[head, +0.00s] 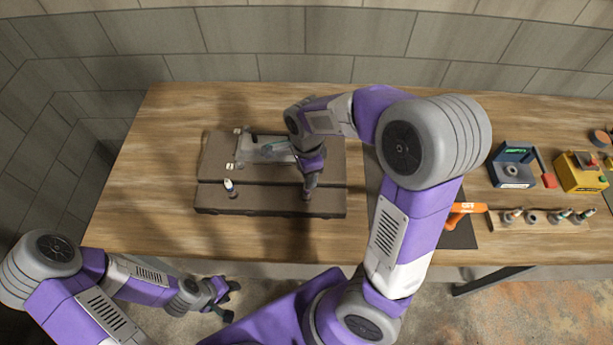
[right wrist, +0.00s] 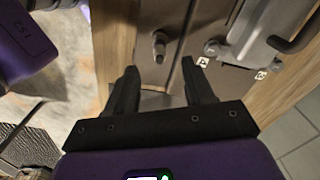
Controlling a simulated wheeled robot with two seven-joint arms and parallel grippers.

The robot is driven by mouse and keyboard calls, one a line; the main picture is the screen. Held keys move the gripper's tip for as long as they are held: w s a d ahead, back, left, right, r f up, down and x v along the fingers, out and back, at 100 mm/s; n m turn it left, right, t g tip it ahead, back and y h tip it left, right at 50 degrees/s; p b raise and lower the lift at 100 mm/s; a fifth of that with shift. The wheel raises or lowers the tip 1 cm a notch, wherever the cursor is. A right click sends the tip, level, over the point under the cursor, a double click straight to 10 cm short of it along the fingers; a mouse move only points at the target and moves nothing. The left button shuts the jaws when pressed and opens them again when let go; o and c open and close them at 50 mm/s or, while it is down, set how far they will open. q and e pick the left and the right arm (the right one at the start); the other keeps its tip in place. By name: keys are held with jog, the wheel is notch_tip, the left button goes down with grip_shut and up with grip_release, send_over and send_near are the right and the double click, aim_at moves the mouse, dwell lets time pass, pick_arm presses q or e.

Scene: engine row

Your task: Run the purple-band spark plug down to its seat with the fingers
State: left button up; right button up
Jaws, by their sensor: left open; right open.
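A small spark plug (head: 230,187) with a white upper part and a darker band stands upright at the left front of the dark engine block (head: 270,212). The band's colour is too small to make out surely. My left gripper (head: 226,297) is open and empty in front of the table edge.
A grey metal piece (head: 265,150) lies on the block's back part. To the right are an orange tool (head: 464,208) on a dark mat, a rack (head: 545,224) of several plug-like parts, a blue device (head: 512,172) and a yellow box (head: 580,175). The table left of the block is clear.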

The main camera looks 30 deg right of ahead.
jog(key=n+b, duration=0.1)
jog(key=n, duration=0.2)
jog(key=f+n+b, duration=0.1)
jog(key=n+b, duration=0.1)
jog(key=n, duration=0.1)
jog(key=n+b, duration=0.1)
jog(key=n, duration=0.2)
jog(key=shift+w+a+f+n+b, duration=0.1)
jog(key=shift+f+n+b, duration=0.15)
jog(key=shift+n+b, duration=0.15)
jog(key=n+b, duration=0.3)
jog(key=n, duration=0.5)
jog(key=shift+n+b, duration=0.35)
jog(key=shift+n, duration=0.05)
jog(key=n+b, duration=0.1)
jog(key=n, duration=0.2)
jog(key=shift+r, duration=0.1)
jog(key=shift+f+n, duration=0.3)
jog(key=shift+f, duration=0.25)
jog(key=shift+f+b, duration=0.7)
jog(key=shift+f, duration=2.5)
jog(key=shift+c, duration=0.5)
grip_shut()
jog(key=shift+m, duration=0.6)
jog(key=shift+o, duration=0.4)
grip_release()
